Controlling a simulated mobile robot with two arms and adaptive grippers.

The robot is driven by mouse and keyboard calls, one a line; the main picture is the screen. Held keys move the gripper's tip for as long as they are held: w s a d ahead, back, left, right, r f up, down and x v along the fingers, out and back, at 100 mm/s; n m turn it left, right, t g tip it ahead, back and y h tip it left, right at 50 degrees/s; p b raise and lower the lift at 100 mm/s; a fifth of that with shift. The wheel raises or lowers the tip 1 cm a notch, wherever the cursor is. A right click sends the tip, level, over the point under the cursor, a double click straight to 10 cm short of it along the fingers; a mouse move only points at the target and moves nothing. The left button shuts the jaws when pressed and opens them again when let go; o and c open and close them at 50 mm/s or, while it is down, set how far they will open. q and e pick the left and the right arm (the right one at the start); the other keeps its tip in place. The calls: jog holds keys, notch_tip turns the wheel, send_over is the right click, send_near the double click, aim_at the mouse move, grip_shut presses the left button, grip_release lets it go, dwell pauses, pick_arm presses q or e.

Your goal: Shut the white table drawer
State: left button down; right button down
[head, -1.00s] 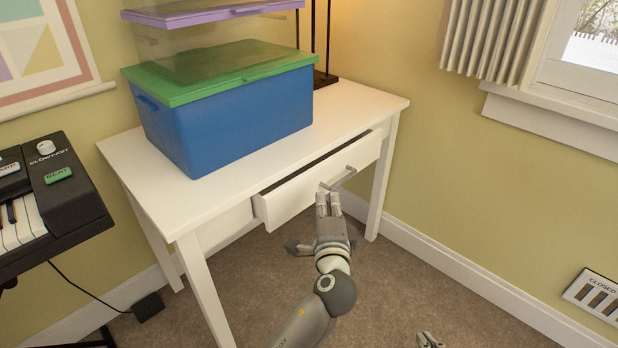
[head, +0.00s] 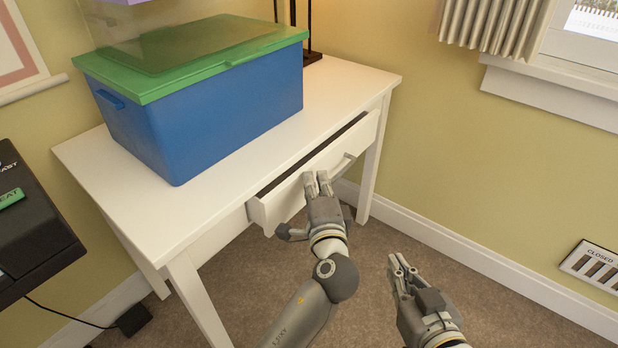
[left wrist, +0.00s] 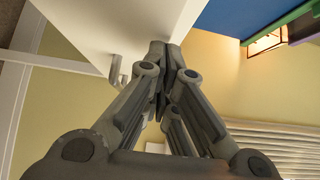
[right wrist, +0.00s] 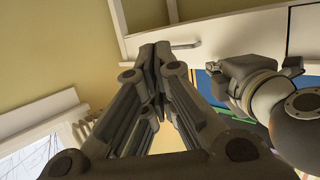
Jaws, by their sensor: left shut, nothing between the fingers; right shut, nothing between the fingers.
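The white table drawer (head: 290,197) is partly open; a dark gap shows behind its front panel. Its bar handle (head: 336,169) is on the front, and also shows in the right wrist view (right wrist: 186,45). My left gripper (head: 318,178) is shut and empty, its fingertips at the drawer front just left of the handle; I cannot tell whether they touch. In the left wrist view its fingers (left wrist: 164,52) meet in front of a white surface. My right gripper (head: 401,262) is shut and empty, lower and to the right, apart from the drawer.
The white table (head: 120,165) carries a blue bin with a green lid (head: 215,115) and a dark-framed lamp (head: 312,55).

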dwell(0.3)
